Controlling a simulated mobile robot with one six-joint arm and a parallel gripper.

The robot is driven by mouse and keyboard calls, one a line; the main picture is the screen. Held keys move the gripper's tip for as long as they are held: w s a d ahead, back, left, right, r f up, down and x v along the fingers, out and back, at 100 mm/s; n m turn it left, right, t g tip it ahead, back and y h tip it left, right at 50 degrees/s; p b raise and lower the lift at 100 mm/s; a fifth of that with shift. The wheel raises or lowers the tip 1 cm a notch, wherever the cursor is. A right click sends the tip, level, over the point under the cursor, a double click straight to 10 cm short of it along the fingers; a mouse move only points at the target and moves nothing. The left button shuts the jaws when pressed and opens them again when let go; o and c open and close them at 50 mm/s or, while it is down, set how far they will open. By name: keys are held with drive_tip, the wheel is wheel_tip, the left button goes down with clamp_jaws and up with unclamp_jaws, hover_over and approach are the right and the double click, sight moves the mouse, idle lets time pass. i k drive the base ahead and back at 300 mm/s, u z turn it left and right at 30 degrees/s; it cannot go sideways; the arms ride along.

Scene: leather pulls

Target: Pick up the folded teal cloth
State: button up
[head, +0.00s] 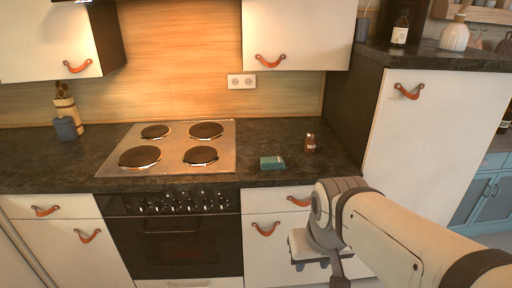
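The folded teal cloth (272,163) lies flat on the dark countertop, right of the stovetop and close to the counter's front edge. My arm reaches in from the lower right. My gripper (338,282) is in front of the lower cabinets, below counter height and to the right of the cloth, apart from it. Its lower end is cut off by the picture's bottom edge, so its opening is not clear.
A small brown jar (310,144) stands just behind and right of the cloth. The stovetop (172,147) with its burners is to the left. A tall cabinet (432,130) bounds the counter on the right. Upper cabinets (300,32) hang above.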

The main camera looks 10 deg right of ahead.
sight(267, 163)
drive_tip(key=i, duration=0.9)
